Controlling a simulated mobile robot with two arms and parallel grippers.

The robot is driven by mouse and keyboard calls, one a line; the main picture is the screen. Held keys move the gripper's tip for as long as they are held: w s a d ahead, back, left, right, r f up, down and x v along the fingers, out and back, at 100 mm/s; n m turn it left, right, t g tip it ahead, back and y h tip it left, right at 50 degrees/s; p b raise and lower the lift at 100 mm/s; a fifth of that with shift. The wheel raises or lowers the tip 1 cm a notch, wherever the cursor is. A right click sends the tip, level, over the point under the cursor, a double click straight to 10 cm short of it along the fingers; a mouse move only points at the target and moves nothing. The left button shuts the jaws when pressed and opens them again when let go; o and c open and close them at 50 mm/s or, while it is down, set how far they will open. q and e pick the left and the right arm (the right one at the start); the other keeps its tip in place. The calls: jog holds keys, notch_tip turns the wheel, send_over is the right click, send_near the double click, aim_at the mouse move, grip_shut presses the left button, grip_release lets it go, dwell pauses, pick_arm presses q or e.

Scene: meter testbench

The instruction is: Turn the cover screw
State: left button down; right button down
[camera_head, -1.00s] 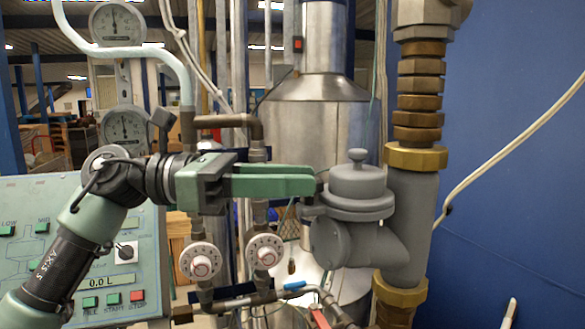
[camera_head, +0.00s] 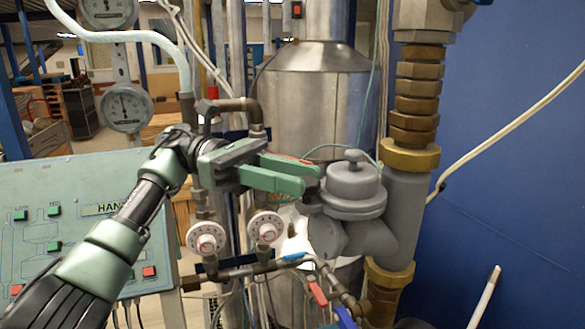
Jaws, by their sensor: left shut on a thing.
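The grey meter (camera_head: 352,205) has a round cover with a knob on top and is fixed to the vertical pipe at centre right. My left gripper (camera_head: 312,180) reaches in from the left with its green fingers pointing right. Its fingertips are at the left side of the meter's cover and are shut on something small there. I take this to be the cover screw, but the fingertips hide it. My right gripper is not in view.
A grey-green control panel (camera_head: 60,200) stands at the left. Two round white dials (camera_head: 206,238) and pipes with a red-handled valve (camera_head: 318,293) lie below my left gripper. A steel tank (camera_head: 315,100) stands behind. A blue wall (camera_head: 510,190) fills the right.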

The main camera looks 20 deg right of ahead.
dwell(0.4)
pick_arm(q)
jog(key=c, duration=1)
grip_release()
jog(key=shift+c, duration=0.2)
jog(key=shift+f, duration=0.1)
